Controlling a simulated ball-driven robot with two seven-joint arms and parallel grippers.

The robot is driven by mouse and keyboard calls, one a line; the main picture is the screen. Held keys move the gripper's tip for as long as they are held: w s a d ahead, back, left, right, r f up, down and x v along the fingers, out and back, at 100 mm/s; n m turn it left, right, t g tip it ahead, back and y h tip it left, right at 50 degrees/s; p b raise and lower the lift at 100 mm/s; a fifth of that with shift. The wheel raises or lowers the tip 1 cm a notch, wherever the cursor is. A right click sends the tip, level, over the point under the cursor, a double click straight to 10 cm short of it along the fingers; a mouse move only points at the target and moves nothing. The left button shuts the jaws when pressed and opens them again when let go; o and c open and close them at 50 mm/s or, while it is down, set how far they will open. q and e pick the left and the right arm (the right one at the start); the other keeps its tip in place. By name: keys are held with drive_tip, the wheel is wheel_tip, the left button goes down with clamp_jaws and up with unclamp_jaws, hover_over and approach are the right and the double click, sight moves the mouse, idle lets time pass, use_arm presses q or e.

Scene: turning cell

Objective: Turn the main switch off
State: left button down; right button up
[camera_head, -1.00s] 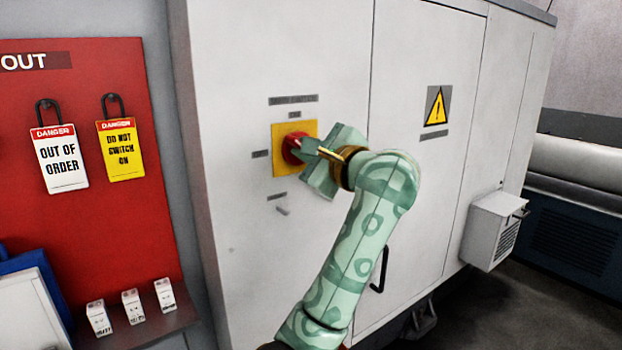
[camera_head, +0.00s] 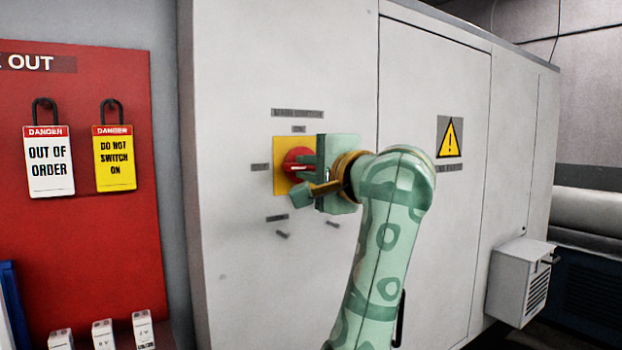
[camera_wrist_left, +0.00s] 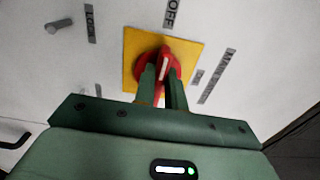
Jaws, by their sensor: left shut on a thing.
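The main switch (camera_head: 298,164) is a red rotary knob on a yellow plate (camera_head: 281,183), on the light grey cabinet front. My left gripper (camera_head: 312,173) is at the knob, coming from the right, and partly covers it. In the left wrist view, the two green fingers (camera_wrist_left: 162,90) are shut on the red handle of the main switch (camera_wrist_left: 165,65), one on each side. The white stripe on the handle points roughly to the OFF label (camera_wrist_left: 171,13). The ON label (camera_wrist_left: 197,76) is off to the right there. My right gripper is not in view.
A red board (camera_head: 90,240) at left carries an OUT OF ORDER tag (camera_head: 49,165) and a DO NOT SWITCH ON tag (camera_head: 115,160). A small grey box (camera_head: 517,280) juts from the cabinet at right. Two small pegs show below the switch.

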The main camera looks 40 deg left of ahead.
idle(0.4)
use_arm(q)
drive_tip(key=c, duration=1.5)
unclamp_jaws()
drive_tip(key=shift+o, duration=0.2)
drive_tip(key=p+v, duration=0.1)
drive_tip(key=v, duration=1.5)
drive_tip(key=shift+d+f, duration=0.1)
